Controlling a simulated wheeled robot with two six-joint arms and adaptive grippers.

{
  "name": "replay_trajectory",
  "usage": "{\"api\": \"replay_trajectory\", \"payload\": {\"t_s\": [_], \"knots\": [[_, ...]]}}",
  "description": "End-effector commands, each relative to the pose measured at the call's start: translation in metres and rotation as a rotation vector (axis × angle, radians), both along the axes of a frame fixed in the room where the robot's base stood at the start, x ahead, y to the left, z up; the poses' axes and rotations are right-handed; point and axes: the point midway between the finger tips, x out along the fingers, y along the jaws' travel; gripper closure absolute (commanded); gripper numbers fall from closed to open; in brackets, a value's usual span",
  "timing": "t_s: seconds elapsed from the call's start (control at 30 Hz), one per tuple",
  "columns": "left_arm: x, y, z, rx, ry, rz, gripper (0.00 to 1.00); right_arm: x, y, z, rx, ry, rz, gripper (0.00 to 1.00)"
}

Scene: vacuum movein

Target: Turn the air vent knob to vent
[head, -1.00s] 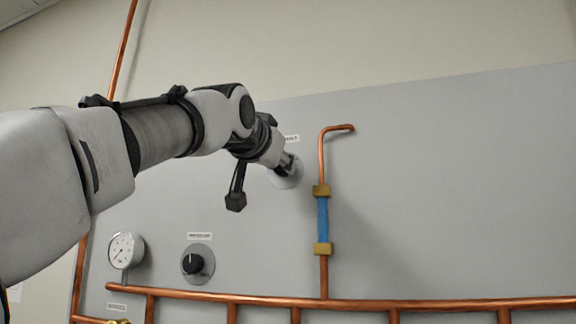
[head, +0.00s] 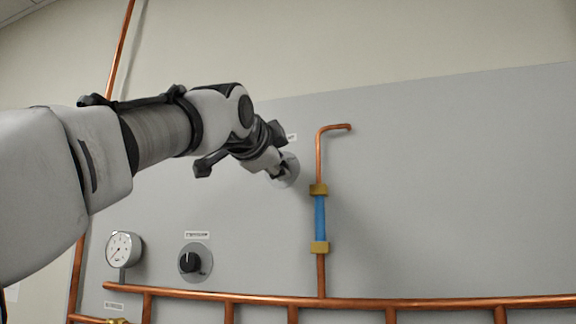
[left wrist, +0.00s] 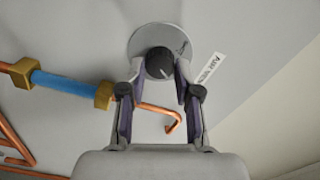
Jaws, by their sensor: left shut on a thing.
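The air vent knob (left wrist: 159,63) is dark and round with a pale pointer line, on a round grey plate (left wrist: 140,40) on the panel. A white label (left wrist: 210,68) reading roughly "AIR VENT" is beside the plate in the left wrist view. My left gripper (left wrist: 160,68) is shut on the knob, one finger on each side. In the head view my left gripper (head: 281,170) covers the knob, and part of the round plate (head: 294,172) shows behind it. My right gripper is not in view.
A copper pipe (head: 321,275) with a blue section (head: 320,218) and brass fittings rises right of the knob. A horizontal copper pipe (head: 350,303) crosses below. A gauge (head: 123,249) and another black knob (head: 190,262) are at lower left. The panel's right side is clear.

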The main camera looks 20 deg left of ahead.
Motion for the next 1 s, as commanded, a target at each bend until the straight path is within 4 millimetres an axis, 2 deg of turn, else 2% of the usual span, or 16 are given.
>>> {"api": "replay_trajectory", "payload": {"t_s": [0.3,0.83,0.87,0.9,0.93,1.0], "knots": [[-0.0013,0.0010,0.0047,0.136,-0.017,0.001,1.00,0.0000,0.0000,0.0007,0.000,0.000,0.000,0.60],[-0.0023,0.0012,0.0065,0.164,-0.022,0.002,1.00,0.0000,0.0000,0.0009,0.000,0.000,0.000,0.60],[-0.0024,0.0014,0.0066,0.164,-0.022,0.002,0.64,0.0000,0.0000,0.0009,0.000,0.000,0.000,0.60],[-0.0024,0.0013,0.0065,0.164,-0.021,0.001,0.50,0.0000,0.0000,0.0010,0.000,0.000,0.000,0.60],[-0.0024,0.0013,0.0064,0.163,-0.021,0.001,0.42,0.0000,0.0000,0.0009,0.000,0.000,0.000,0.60],[-0.0020,0.0011,0.0054,0.163,-0.018,0.001,0.42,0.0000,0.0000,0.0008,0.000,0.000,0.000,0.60]]}}
